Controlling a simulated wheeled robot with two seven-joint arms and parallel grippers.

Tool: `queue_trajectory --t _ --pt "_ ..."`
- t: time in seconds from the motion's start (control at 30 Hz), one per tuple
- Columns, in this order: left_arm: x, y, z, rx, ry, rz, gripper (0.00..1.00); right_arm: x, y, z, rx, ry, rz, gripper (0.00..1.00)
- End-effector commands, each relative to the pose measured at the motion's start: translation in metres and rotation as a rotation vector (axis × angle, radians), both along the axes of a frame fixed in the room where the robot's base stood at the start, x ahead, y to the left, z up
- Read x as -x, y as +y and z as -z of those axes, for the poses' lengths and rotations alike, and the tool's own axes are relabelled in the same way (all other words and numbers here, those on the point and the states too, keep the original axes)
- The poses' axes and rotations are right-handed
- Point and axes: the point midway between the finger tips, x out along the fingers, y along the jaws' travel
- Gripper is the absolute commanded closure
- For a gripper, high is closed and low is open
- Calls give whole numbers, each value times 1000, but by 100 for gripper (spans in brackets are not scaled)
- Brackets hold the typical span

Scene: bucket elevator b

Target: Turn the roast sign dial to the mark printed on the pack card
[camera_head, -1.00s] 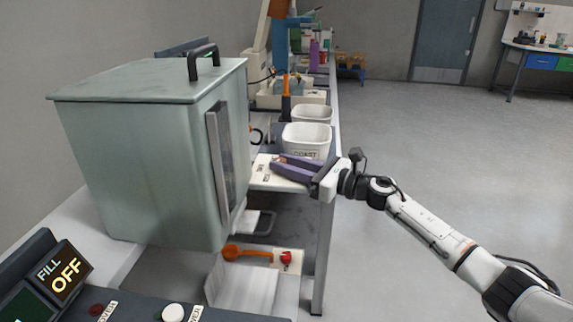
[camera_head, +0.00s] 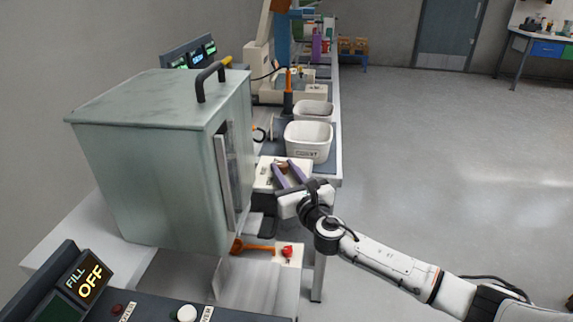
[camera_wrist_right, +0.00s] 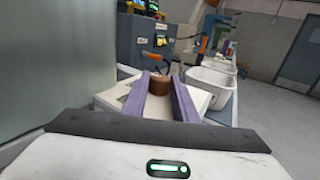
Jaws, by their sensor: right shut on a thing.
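My right gripper (camera_head: 282,168) reaches in from the lower right with two purple fingers. In the right wrist view the fingers (camera_wrist_right: 161,90) stand on either side of a short brown round knob (camera_wrist_right: 160,85), shut on it. The knob, which looks like the dial, sits on a white box or plate (camera_wrist_right: 118,97). In the head view the fingers partly hide the knob, and the white plate (camera_head: 264,176) lies beside the green cabinet. The dial's marks cannot be read. I cannot pick out the pack card for sure. My left gripper is not in view.
A large pale green cabinet (camera_head: 150,165) stands close at the left. A white labelled tub (camera_head: 307,141) stands just behind the plate, with another tub (camera_head: 313,110) beyond. An orange scoop (camera_head: 252,247) lies below. The floor at right is clear.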

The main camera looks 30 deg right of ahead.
Motion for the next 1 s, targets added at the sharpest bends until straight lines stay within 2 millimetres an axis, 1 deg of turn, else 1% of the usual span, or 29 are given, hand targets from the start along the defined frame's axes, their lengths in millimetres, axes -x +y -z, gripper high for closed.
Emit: queue_trajectory --t 0.03,0.3,0.5,0.7,1.0 --pt "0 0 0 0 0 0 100 -1 5 0 -5 -2 36 96" --pt "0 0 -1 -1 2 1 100 -2 8 1 -4 2 239 96" --pt "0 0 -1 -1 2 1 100 -3 9 1 -3 1 334 96" --pt "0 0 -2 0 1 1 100 -3 9 0 -1 0 383 96" --pt "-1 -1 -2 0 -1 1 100 -3 8 0 0 -1 396 96"
